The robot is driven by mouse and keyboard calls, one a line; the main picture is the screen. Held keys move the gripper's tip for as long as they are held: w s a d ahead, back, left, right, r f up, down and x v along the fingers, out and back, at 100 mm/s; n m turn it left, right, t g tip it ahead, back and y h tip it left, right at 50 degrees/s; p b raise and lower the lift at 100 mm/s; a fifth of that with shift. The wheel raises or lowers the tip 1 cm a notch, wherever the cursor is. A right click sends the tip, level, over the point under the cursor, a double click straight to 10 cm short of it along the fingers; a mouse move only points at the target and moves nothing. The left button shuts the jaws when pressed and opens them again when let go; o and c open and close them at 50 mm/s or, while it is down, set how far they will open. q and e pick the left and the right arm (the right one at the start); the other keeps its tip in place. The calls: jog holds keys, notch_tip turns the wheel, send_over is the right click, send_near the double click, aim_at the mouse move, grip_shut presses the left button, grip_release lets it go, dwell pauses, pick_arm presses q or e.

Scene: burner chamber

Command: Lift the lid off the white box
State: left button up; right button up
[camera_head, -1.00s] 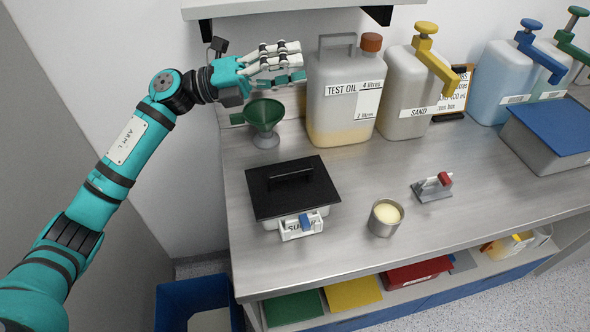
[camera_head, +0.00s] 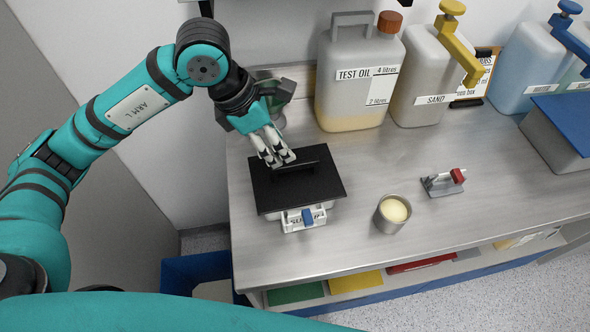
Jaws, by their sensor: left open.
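The white box (camera_head: 318,215) stands on the steel bench, mostly hidden under its flat black lid (camera_head: 328,189). The lid lies level on the box and has a raised black bar handle (camera_head: 312,166) across its middle. A small white label holder with a blue part (camera_head: 307,216) is at the box's front. My left gripper (camera_head: 281,158) is open, pointing down above the back left of the lid, with its fingertips close to the handle's left end. I cannot tell whether they touch it. My right gripper is not in view.
A test oil canister (camera_head: 350,90) and a sand canister (camera_head: 418,85) stand behind the box. A green funnel (camera_head: 278,92) is partly hidden behind my left gripper. A metal cup (camera_head: 390,218) and a small red-handled tool (camera_head: 442,184) stand to the right, with bare bench between.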

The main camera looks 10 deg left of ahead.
aim_at(293, 163)
pick_arm(q)
jog(key=x, duration=0.2)
jog(key=shift+w+d+f, duration=0.15)
jog(key=shift+f, duration=0.2)
jog(key=shift+w+d+f+p, duration=0.1)
jog(key=shift+d+f+p, duration=0.05)
jog(key=shift+f+p, duration=0.3)
jog(key=shift+w+d+f+p, duration=0.1)
jog(key=shift+d+f+p, duration=0.15)
jog(key=shift+p, duration=0.1)
jog(key=p+x, duration=0.1)
jog(key=x, duration=0.3)
jog(key=shift+w+f+p, duration=0.1)
jog(key=shift+w+p, duration=0.05)
jog(key=shift+p, duration=0.2)
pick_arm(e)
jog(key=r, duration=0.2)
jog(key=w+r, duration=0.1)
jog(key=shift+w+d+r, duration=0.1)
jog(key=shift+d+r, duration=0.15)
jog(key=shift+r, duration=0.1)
pick_arm(q)
jog(key=shift+f+b, duration=0.3)
jog(key=shift+b, duration=0.3)
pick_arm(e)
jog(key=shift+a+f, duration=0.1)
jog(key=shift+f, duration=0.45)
pick_arm(q)
jog(key=shift+c, duration=0.4)
grip_shut()
